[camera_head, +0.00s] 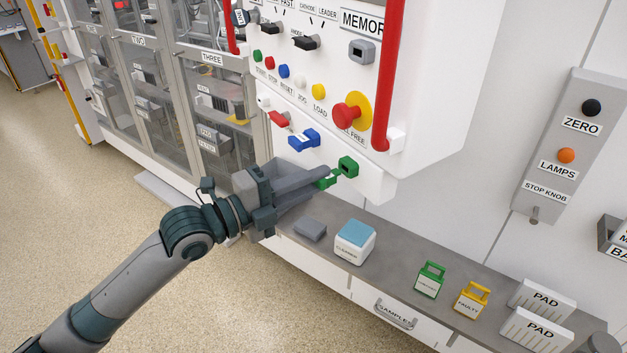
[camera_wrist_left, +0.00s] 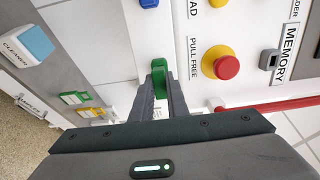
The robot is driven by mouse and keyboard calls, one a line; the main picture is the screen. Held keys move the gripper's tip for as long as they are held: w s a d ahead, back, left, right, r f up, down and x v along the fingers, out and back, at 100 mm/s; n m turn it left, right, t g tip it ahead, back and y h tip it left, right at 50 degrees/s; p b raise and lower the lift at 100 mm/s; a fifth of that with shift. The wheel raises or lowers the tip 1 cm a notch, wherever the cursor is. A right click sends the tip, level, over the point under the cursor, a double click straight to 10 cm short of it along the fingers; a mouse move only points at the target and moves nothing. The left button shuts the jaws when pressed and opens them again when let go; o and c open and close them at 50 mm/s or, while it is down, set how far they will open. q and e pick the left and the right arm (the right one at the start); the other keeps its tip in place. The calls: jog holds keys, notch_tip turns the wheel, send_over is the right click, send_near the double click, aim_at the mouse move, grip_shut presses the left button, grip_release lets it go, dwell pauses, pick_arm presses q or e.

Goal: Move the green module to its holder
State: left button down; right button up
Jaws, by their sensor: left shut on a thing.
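My left gripper (camera_head: 328,176) reaches in from the left to the white panel and is shut on a green module (camera_head: 326,182). In the left wrist view, the module (camera_wrist_left: 159,76) shows as a green piece between the two fingertips. A green block with a dark opening (camera_head: 348,166) is on the panel just beyond the fingertips, at the right end of the row with the red and blue pieces. I cannot tell whether the held module touches this block. The fingers hide part of the module. My right gripper is not in view.
The blue piece (camera_head: 304,140) and red piece (camera_head: 279,119) are close by on the panel. A red stop knob (camera_head: 351,111) and a red rail (camera_head: 388,70) are above. The ledge below carries a cleaner box (camera_head: 354,249), a green-handled item (camera_head: 430,284) and a yellow FAULTY item (camera_head: 471,302).

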pick_arm(q)
jog(key=shift+x, duration=1.45)
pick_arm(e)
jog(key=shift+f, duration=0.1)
pick_arm(q)
jog(key=c, duration=1.6)
grip_release()
jog(key=shift+c, duration=0.2)
